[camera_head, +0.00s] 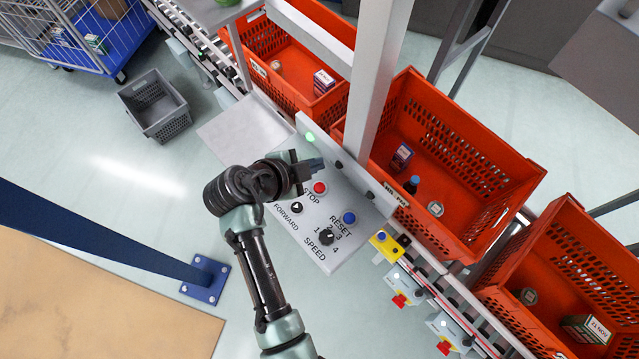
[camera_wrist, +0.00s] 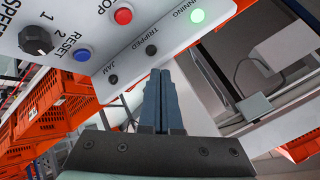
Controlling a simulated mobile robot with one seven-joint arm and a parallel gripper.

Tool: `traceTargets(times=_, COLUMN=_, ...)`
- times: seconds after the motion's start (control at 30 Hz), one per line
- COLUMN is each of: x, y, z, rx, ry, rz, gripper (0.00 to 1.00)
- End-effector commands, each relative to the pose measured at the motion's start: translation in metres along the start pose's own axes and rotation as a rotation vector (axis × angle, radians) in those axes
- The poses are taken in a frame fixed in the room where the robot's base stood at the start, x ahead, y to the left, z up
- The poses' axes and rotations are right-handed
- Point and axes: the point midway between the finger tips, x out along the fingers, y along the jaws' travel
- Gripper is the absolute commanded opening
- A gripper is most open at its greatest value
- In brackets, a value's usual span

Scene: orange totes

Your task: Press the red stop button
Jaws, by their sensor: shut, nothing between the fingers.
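My gripper (camera_head: 316,164) is over the upper part of the panel, just above the red button in the head view. In the wrist view my gripper (camera_wrist: 160,75) is shut, with its fingers together and nothing between them. The fingertips appear apart from the button.
The panel also has a blue RESET button (camera_head: 349,217), a black SPEED knob (camera_head: 326,237), a FORWARD button (camera_head: 296,207) and a lit green RUNNING lamp (camera_wrist: 197,15). A grey post (camera_head: 379,75) rises behind the panel. Orange totes (camera_head: 480,150) line the conveyor.

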Motion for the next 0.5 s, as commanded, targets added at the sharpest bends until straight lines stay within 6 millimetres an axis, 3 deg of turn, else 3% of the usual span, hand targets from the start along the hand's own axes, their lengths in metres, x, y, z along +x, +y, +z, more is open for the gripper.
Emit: traceTargets(times=0.5, x=0.047, y=0.035, z=0.034, rx=0.0, ry=0.0, rz=0.0, gripper=0.0)
